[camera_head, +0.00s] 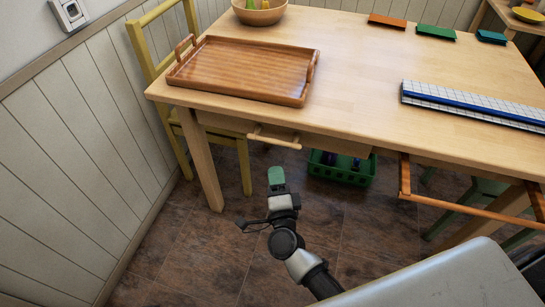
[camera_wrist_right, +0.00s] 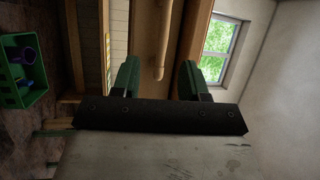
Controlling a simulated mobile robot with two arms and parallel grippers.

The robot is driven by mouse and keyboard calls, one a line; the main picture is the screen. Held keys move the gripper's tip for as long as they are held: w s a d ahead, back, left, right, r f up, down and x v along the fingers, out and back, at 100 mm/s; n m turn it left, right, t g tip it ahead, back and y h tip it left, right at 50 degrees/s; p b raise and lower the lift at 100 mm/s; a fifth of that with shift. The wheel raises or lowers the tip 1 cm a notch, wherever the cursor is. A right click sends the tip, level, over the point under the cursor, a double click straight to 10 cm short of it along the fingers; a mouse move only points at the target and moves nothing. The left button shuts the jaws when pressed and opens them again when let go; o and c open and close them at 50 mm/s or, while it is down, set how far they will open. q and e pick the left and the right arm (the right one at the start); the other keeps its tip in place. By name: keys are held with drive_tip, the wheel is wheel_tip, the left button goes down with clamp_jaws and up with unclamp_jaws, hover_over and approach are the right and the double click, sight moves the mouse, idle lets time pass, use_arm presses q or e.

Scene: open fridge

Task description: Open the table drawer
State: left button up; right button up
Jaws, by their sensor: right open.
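The wooden table (camera_head: 360,60) has a drawer (camera_head: 225,122) under its front edge, and the drawer looks shut. A wooden bar handle (camera_head: 273,137) sits on the drawer front. My right gripper (camera_head: 277,176) is below and in front of the handle in the head view, with green fingertips. In the right wrist view my right gripper (camera_wrist_right: 158,80) is open and empty. The handle (camera_wrist_right: 164,48) lies ahead, in line with the gap between the fingers, and no contact shows. My left gripper is not in view.
A wooden tray (camera_head: 243,70) and a blue-and-white boxlike strip (camera_head: 475,105) lie on the table. A green crate (camera_head: 340,170) stands on the floor beneath. An orange-brown wooden frame (camera_head: 470,207) juts out at the right. A yellow chair (camera_head: 151,45) stands at the left.

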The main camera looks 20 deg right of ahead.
sight(273, 139)
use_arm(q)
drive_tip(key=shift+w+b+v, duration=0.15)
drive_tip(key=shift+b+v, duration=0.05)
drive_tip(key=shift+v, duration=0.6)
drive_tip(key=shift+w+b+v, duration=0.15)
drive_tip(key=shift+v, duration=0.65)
use_arm(e)
drive_tip(key=shift+m, duration=0.3)
drive_tip(key=shift+d+r+x, duration=0.1)
drive_tip(key=shift+r+x, duration=0.05)
drive_tip(key=shift+x, duration=2.55)
drive_tip(key=shift+d+r+x, duration=0.15)
drive_tip(key=shift+x, duration=2.6)
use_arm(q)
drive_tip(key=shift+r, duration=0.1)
use_arm(e)
drive_tip(key=shift+s, duration=0.1)
clamp_jaws()
